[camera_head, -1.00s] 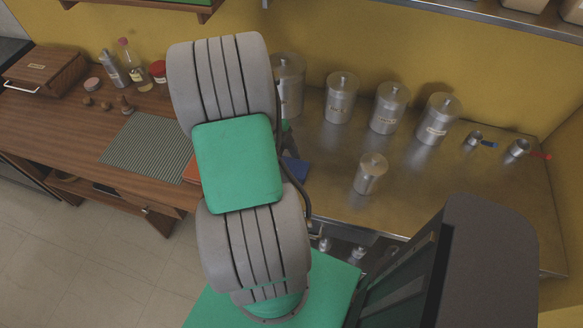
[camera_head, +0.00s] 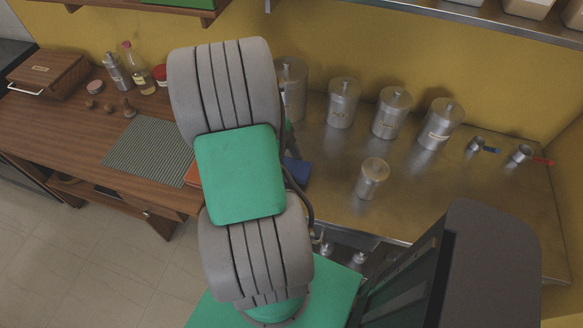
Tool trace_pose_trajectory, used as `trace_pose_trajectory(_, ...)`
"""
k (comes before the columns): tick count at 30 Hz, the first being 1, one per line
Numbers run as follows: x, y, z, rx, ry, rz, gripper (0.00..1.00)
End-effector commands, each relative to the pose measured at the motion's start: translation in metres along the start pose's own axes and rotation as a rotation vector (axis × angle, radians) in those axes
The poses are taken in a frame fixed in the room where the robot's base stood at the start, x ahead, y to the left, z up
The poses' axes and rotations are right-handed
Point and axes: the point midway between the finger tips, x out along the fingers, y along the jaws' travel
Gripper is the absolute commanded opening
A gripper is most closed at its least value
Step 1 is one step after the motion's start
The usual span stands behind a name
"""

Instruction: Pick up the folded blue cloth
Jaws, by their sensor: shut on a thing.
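A small part of the folded blue cloth (camera_head: 298,171) shows just right of my arm, over the left part of the steel counter. The rest of it is hidden behind my arm. My gripper is hidden behind my arm's large grey and green links, so its fingers and their contact with the cloth cannot be seen. I cannot tell whether the cloth rests on the counter or is slightly raised.
Several steel canisters (camera_head: 390,115) stand along the back wall. A smaller canister (camera_head: 372,180) stands alone right of the cloth. Two small pans (camera_head: 520,154) lie at the far right. A striped mat (camera_head: 150,147) lies on the wooden counter at left. The counter's front middle is clear.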

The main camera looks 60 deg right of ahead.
Motion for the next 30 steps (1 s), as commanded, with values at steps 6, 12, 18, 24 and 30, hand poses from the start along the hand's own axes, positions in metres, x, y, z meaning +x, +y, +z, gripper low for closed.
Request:
trace_pose_trajectory(6,-0.048,0.03,-0.021,-0.002,-0.006,-0.008,0.2)
trace_pose_trajectory(12,-0.081,0.087,-0.041,-0.006,-0.005,-0.007,0.2)
trace_pose_trajectory(18,-0.097,0.128,-0.052,-0.005,-0.003,-0.003,0.2)
trace_pose_trajectory(24,-0.101,0.14,-0.056,-0.001,-0.001,0.001,0.2)
trace_pose_trajectory(30,-0.101,0.14,-0.056,0.0,0.0,0.001,0.57)
